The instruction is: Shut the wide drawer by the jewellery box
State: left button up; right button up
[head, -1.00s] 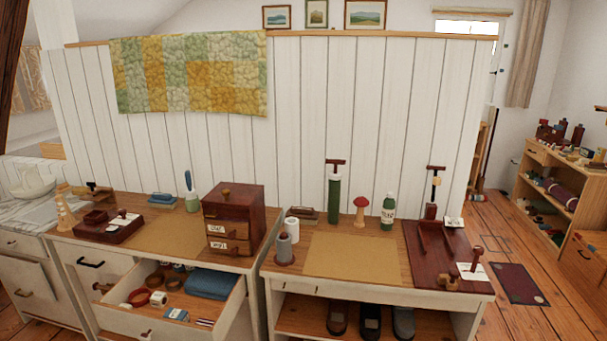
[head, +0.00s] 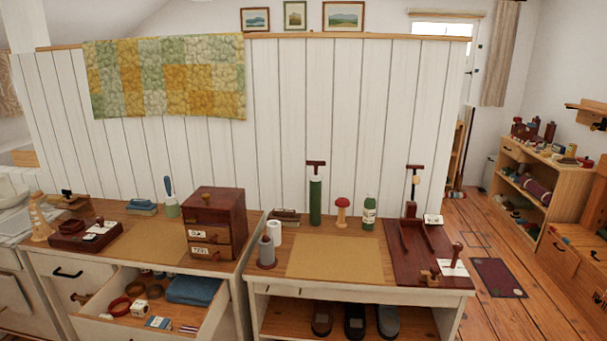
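The wide drawer (head: 95,332) stands open below the left worktop, its white front partly cut off by the bottom of the head view. Inside it lie a folded blue cloth (head: 194,290), a reddish ring-shaped bowl (head: 120,306) and several small items. Neither of my grippers shows in the head view.
A second worktop (head: 335,256) to the right carries a green cylinder (head: 315,202), a red-topped mushroom shape (head: 342,212), a green bottle (head: 369,212) and a dark red tray (head: 400,268). Shoes sit on the shelf beneath. Open plank floor (head: 490,235) lies to the right.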

aim_at(86, 325)
jog(key=u, duration=1.25)
